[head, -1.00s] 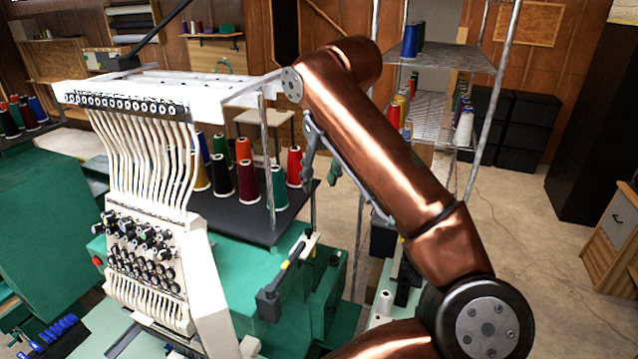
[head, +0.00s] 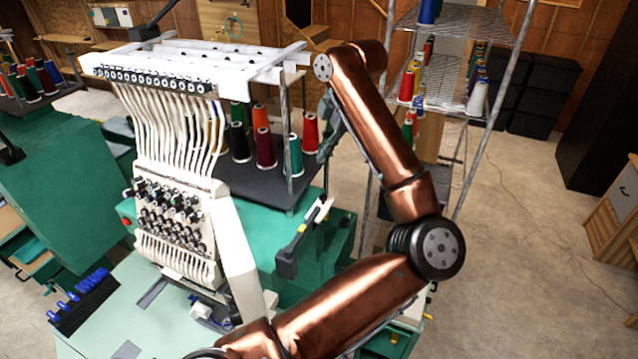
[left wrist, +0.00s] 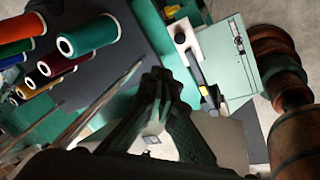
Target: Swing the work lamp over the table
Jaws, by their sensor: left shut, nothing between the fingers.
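What looks like the work lamp is a black hinged arm with a yellow band and a blocky dark head (head: 287,262), at the right side of the embroidery machine (head: 180,190). It also shows in the left wrist view (left wrist: 196,72), beside a pale mount. The light green table (head: 125,300) lies at lower left. My left gripper (head: 325,140) hangs beyond the lamp and above it in the picture, beside the thread cones, partly hidden by my wrist. In the left wrist view its fingers (left wrist: 160,85) are together and empty, apart from the lamp. My right gripper is out of view.
Several thread cones (head: 265,150) stand on a dark shelf (head: 285,185) close to my left gripper. A wire rack (head: 440,100) with more cones stands behind my arm. Blue bobbins (head: 85,290) lie at the table's left. Open concrete floor (head: 530,240) is at right.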

